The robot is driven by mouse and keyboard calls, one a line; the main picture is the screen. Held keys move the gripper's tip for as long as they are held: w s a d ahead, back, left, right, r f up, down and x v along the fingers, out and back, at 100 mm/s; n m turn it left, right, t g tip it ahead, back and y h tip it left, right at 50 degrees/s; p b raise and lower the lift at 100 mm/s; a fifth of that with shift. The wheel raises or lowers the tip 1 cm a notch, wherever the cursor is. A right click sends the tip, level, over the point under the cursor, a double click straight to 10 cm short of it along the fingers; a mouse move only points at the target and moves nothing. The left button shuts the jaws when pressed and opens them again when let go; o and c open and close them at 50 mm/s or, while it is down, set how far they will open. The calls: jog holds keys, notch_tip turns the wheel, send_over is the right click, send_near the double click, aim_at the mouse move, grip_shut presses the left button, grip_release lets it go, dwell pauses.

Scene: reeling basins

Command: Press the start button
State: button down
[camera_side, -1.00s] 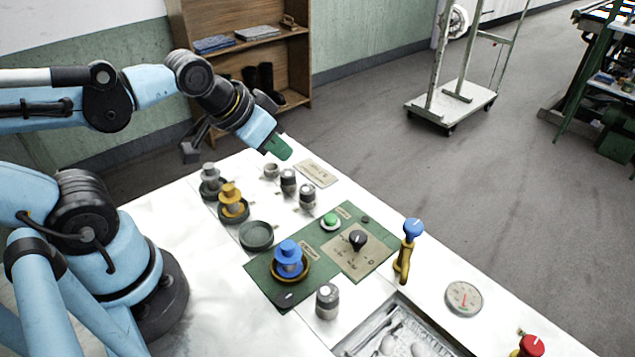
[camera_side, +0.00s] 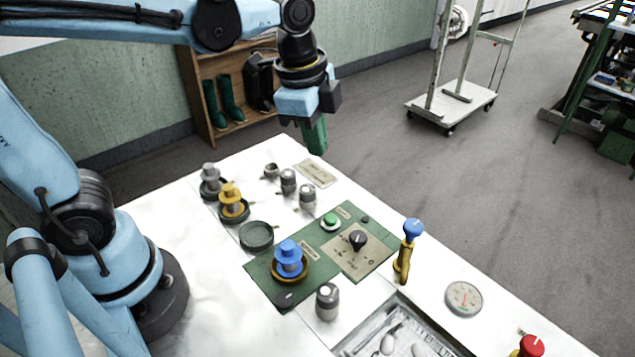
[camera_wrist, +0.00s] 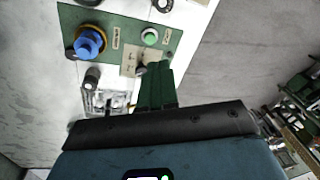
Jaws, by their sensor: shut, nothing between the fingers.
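The start button appears to be the round green button (camera_side: 330,220) on the dark green panel (camera_side: 262,268); its label is too small to read. The green button also shows in the wrist view (camera_wrist: 151,37), beyond my fingertips. My gripper (camera_side: 316,150) has green fingers, is shut and empty, and points down. It hangs in the air above the far part of the white table, behind and above the green button, apart from it. In the wrist view my gripper (camera_wrist: 158,66) covers part of the panel's beige plate.
On the panel stand a black knob (camera_side: 357,239) and a blue spool-shaped piece (camera_side: 288,258). A blue-topped yellow valve (camera_side: 408,245) rises to the right. Grey knobs (camera_side: 307,193), a yellow piece (camera_side: 231,200) and a dark dish (camera_side: 256,236) lie left. A sunken basin (camera_side: 395,335) is in front.

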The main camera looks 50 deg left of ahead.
aim_at(332, 217)
jog(key=m, duration=0.1)
jog(key=w+d+m+g, duration=0.1)
jog(key=m, duration=0.1)
jog(key=d+m+g, duration=0.1)
jog(key=m, duration=0.1)
jog(key=shift+w+d, duration=0.25)
jog(key=shift+w, duration=0.05)
notch_tip(332, 217, down, 14)
dwell(0.8)
jog(key=shift+f, duration=0.1)
jog(key=shift+f, duration=0.95)
jog(key=shift+w+r, duration=0.1)
jog(key=shift+r, duration=0.05)
notch_tip(332, 217, up, 14)
jog(key=shift+r, duration=0.2)
